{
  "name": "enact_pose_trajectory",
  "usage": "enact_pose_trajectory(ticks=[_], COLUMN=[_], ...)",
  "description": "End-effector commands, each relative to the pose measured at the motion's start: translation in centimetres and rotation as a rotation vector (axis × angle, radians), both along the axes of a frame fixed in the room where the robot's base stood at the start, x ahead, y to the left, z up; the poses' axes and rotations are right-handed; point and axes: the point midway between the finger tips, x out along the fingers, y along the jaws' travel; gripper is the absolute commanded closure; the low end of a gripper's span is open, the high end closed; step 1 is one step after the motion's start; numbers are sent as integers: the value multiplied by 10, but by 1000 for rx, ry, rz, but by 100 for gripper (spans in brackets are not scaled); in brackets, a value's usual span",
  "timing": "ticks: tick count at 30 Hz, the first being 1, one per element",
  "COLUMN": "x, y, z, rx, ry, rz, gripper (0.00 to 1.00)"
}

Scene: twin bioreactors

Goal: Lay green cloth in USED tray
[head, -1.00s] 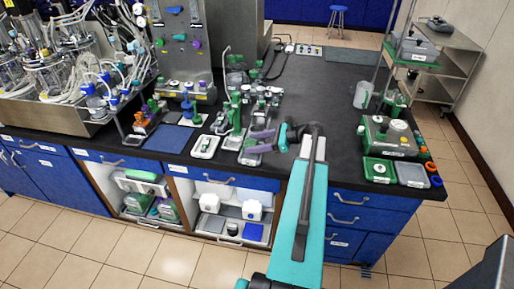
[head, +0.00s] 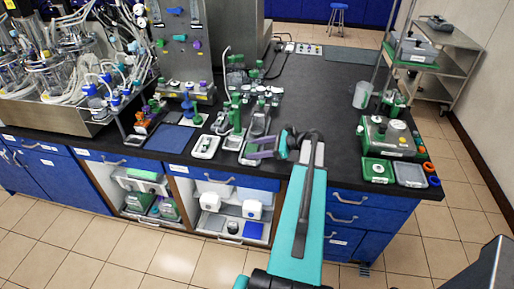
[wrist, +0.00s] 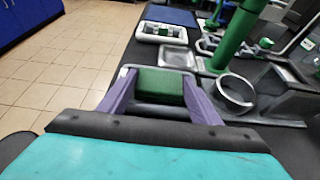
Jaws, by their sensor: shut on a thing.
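My gripper (head: 258,152) is over the front edge of the bench, above or beside a small light-rimmed tray (head: 247,161). In the wrist view its two purple fingers (wrist: 160,92) are shut on the folded green cloth (wrist: 160,81), which sits between them as a small block. A pale rim shows around the cloth there; I cannot tell whether the cloth touches the surface below. No label reading USED is legible. A green tray (head: 377,171) and a grey tray (head: 410,174) lie at the bench's right front corner.
A white tray (head: 205,147) and a blue mat (head: 170,138) lie left of my gripper. A green stand (wrist: 236,38) and a round grey holder (wrist: 232,93) are close on the right in the wrist view. The bench (head: 310,100) is clear behind my arm.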

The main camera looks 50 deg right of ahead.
Motion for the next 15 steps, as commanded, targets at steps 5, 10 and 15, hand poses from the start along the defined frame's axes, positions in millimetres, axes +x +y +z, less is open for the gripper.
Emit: enact_pose_trajectory(ticks=[5,10,15], x=[0,0,0], y=[0,0,0], z=[0,-3,-3], rx=[0,1,1], ry=[0,0,0], rz=[0,0,0], gripper=[67,67,35])
